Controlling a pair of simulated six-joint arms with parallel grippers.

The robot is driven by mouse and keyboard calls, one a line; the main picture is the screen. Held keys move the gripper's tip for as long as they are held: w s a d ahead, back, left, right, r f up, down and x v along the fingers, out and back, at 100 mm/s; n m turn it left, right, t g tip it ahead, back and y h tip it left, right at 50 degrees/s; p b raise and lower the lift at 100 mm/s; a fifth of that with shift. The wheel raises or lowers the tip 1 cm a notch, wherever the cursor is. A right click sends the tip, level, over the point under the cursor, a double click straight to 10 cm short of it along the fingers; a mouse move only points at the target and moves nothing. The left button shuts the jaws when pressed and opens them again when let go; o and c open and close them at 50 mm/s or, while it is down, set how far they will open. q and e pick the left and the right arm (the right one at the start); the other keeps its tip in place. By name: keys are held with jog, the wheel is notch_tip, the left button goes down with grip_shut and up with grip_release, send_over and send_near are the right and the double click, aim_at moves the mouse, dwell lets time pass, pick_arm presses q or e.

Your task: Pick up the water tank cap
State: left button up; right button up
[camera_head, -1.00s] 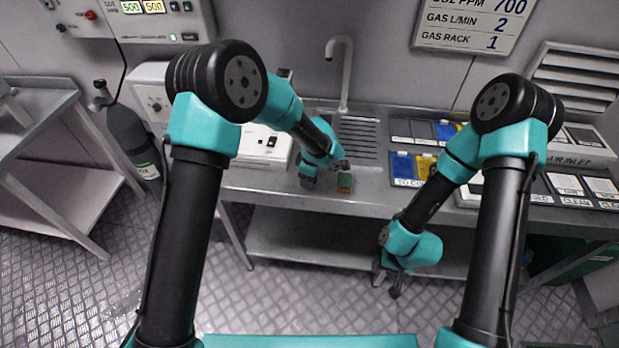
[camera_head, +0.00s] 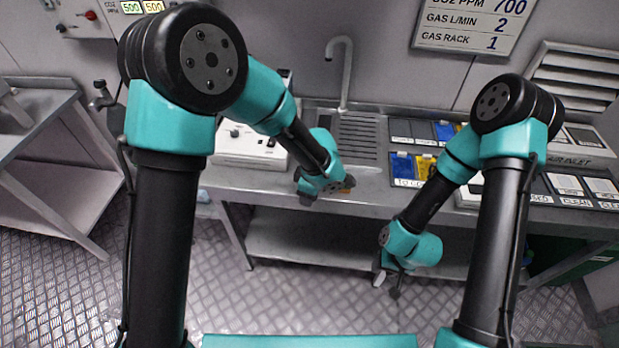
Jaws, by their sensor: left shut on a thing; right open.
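I cannot make out a water tank cap in this view. My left gripper (camera_head: 327,192) is low over the front part of the steel counter (camera_head: 375,200), left of the blue and yellow racks. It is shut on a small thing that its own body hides. A sliver of a small orange block (camera_head: 347,190) shows beside its right finger; I cannot tell whether this is what it holds. My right gripper (camera_head: 387,284) is open and empty. It hangs pointing down in front of the counter, below its front edge.
A sink drainer (camera_head: 358,138) with a tall tap (camera_head: 345,75) stands behind my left gripper. A white instrument box (camera_head: 240,148) is to its left. Blue and yellow racks (camera_head: 402,168) and labelled trays (camera_head: 570,185) line the right side. A lower shelf (camera_head: 300,235) runs underneath.

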pick_arm(q)
jog(key=s, duration=0.6)
jog(key=shift+s+r, duration=0.3)
jog(key=w+a+r+m, duration=0.4)
jog(key=w+a, duration=0.3)
jog(key=a, duration=0.3)
jog(key=w+a+r+m+t+h, duration=0.1)
jog(key=w+a+r+m, duration=0.3)
jog(key=a, duration=0.7)
jog(key=w+m, duration=0.2)
jog(key=w, duration=0.2)
jog(key=shift+w+m, duration=0.2)
jog(key=shift+m, duration=0.2)
